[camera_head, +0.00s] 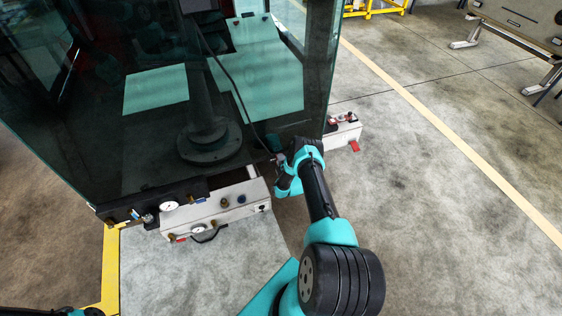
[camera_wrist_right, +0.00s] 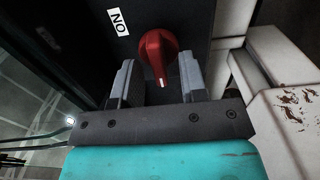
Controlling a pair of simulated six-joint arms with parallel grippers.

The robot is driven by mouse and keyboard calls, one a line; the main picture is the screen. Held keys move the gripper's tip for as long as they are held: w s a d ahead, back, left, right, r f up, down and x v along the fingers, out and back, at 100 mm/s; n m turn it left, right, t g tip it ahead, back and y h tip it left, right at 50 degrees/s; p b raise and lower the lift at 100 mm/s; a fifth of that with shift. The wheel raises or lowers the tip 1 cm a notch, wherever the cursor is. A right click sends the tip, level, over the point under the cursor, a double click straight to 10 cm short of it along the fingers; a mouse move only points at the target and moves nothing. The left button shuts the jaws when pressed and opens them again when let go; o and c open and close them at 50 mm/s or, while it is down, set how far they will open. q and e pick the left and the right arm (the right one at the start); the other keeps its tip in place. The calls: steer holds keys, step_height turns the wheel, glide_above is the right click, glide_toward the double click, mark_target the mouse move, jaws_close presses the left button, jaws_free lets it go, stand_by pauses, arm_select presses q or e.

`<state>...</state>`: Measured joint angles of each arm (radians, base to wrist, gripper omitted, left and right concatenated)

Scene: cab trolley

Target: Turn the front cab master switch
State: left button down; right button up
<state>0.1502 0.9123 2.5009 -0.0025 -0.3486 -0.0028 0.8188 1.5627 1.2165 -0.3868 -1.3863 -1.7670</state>
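The master switch is a red rotary knob (camera_wrist_right: 157,52) on a dark panel, with a white "ON" label (camera_wrist_right: 118,22) beside it in the right wrist view. My right gripper (camera_wrist_right: 156,70) is open. Its two grey fingers stand apart, one on each side of the knob, with a visible gap on each side. The knob's pointed end faces the gripper's palm. In the head view my right gripper (camera_head: 279,168) is at the front corner of the cab (camera_head: 260,110), and the switch is hidden there. Only a sliver of my left arm shows at the bottom left; its gripper is not seen.
A white beam with gauges and fittings (camera_head: 217,208) runs along the cab front, left of my right gripper. Another white beam end (camera_head: 342,133) with red parts is to the right. A worn white block (camera_wrist_right: 290,110) stands close to the gripper's right. Open concrete floor (camera_head: 440,190) lies to the right.

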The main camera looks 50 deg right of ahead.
steer(key=v, duration=1.7)
steer(key=shift+s+a, duration=0.15)
steer(key=shift+s, duration=0.05)
steer(key=w+a+r+m+g+y, duration=0.3)
steer(key=w+a+r+m+y, duration=0.1)
steer(key=a, duration=0.6)
steer(key=w+a+r+m+g+y, duration=0.3)
steer(key=a+r+y, duration=0.1)
steer(key=a, duration=0.6)
steer(key=s+a+r+m+g+y, duration=0.3)
steer(key=s+a+r+m+g, duration=0.4)
steer(key=s+a+r, duration=0.5)
steer(key=s+a+g, duration=0.2)
steer(key=a, duration=0.2)
steer(key=shift+r+m+y, duration=0.2)
steer(key=shift+m+y, duration=0.1)
steer(key=shift+m, duration=0.1)
